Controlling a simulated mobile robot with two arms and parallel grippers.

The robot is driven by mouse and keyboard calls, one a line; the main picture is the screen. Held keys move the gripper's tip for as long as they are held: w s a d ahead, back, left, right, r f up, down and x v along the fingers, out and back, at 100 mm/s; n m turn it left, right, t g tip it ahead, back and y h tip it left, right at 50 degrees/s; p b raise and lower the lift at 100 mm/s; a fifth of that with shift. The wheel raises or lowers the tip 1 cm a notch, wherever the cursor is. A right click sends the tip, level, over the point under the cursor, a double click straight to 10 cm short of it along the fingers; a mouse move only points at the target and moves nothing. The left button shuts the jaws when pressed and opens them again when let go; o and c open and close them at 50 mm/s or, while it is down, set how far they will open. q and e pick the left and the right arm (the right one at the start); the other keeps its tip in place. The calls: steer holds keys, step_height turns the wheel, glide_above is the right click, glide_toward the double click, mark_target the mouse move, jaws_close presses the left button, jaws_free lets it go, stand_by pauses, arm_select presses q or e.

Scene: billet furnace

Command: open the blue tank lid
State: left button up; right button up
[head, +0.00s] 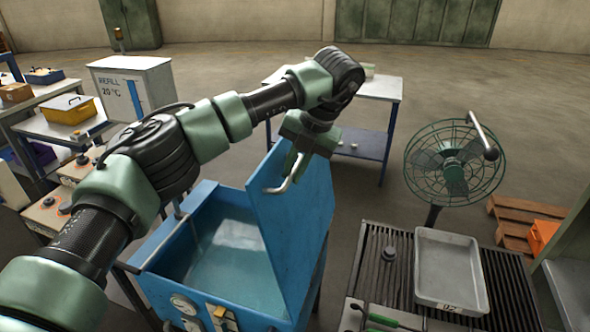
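The blue tank (160,292) stands at the lower middle, with clear water (235,262) showing inside. Its blue lid (292,235) is raised, standing steeply along the right side of the opening. A bent silver handle (283,184) is near the lid's upper edge. My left gripper (299,166) is at this handle, pointing down, with the bar at its fingers. I cannot tell whether the fingers are closed on the bar or only around it. My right gripper is not in view.
A slatted bench (388,262) with a grey tray (449,270) stands right of the tank. A green fan (455,165) is behind it. A white-topped table (375,87) is beyond the lid. A "REFILL 20 °C" box (130,85) and shelves are at the left.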

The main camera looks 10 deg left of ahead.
arm_select(q)
steer(key=o, duration=0.4)
steer(key=shift+f, duration=0.35)
steer(key=shift+w, duration=0.3)
steer(key=shift+r, duration=0.1)
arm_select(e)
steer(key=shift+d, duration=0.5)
